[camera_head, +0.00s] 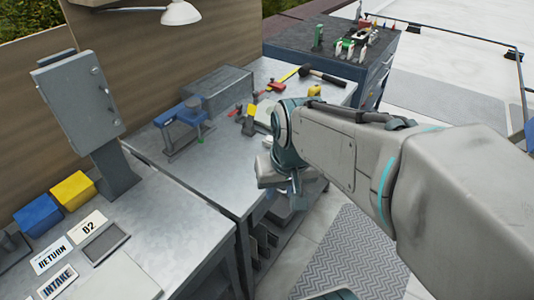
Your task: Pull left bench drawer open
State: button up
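The bench is a long grey metal worktop in two stretches, the near-left stretch (165,245) and the middle stretch (225,165). Their front faces are seen steeply from above, and I cannot make out a drawer front or handle clearly. My arm reaches in from the right and bends down at the front edge of the middle stretch. My gripper (296,188) seems to be just in front of that edge, above the lower shelf. It is small and partly hidden by my wrist, so its fingers and any contact with a drawer cannot be told.
A grey box on a post (80,100), blue bin (38,214), yellow bin (73,190) and label plates (88,224) stand on the left. A blue vise (183,125) and a hammer (322,76) lie farther back. A dark tool cabinet (315,50) stands behind. A patterned mat (350,255) covers the floor.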

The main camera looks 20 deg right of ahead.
jog(key=w+d+f+m+y+b, duration=0.1)
jog(key=w+d+f+m, duration=0.45)
jog(key=w+d, duration=0.35)
jog(key=w+d+f+m+b, duration=0.1)
jog(key=w+d+f+m, duration=0.45)
jog(key=w, duration=0.55)
jog(key=f, duration=0.5)
jog(key=w+f+n, duration=0.1)
jog(key=f, duration=0.3)
jog(key=w+f+n, duration=0.1)
jog(key=f, duration=0.4)
jog(key=shift+a+f+g+p, duration=0.3)
jog(key=shift+a+g+p, duration=0.1)
grip_shut()
